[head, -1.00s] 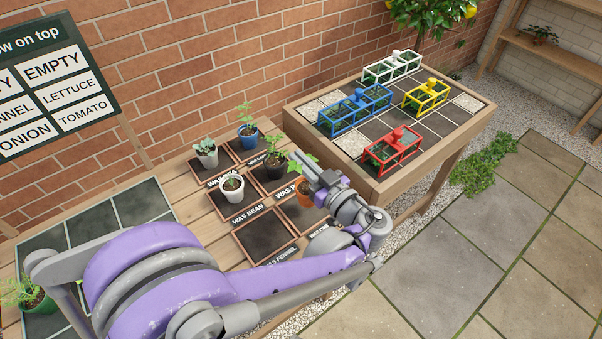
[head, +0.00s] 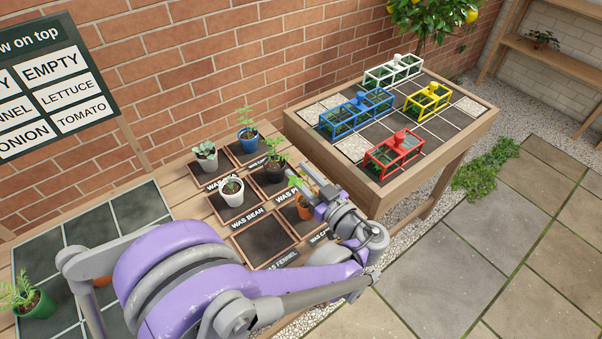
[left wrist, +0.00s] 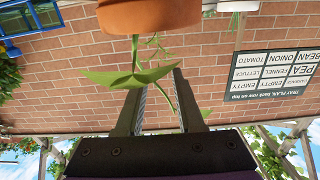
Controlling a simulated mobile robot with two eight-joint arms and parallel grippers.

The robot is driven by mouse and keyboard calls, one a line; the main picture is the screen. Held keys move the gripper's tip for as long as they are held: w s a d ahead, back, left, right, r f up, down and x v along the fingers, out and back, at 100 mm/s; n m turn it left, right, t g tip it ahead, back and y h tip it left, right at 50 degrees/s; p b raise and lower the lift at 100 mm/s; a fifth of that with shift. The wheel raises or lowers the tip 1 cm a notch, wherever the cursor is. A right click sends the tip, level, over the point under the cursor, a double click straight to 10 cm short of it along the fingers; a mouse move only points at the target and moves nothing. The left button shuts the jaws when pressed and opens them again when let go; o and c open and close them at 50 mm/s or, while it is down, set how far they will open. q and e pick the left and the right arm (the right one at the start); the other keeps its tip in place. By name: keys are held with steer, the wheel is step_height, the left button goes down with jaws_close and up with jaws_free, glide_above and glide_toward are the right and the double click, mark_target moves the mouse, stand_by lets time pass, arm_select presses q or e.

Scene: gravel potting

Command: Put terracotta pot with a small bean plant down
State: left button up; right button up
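The terracotta pot (head: 303,212) with the small bean plant (head: 297,184) is upright in the front right square of the labelled tray, partly covered by my left gripper. In the left wrist view, which is upside down, the terracotta pot (left wrist: 150,14) is at the top edge, beyond the fingertips, and the green leaf (left wrist: 130,78) shows at the fingers. My left gripper (head: 312,178) is above and beside the pot. In the left wrist view its fingers (left wrist: 158,80) stand apart, with no pot between them. My right gripper is in neither view.
A white pot (head: 231,196), a dark pot (head: 276,170) and a blue pot (head: 249,143) stand close by in the tray. The square labelled WAS FENNEL (head: 264,242) is bare. A raised table (head: 385,197) with coloured frames stands right of the tray.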

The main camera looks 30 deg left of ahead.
arm_select(q)
steer(key=shift+r, duration=0.15)
steer(key=v, duration=1.2)
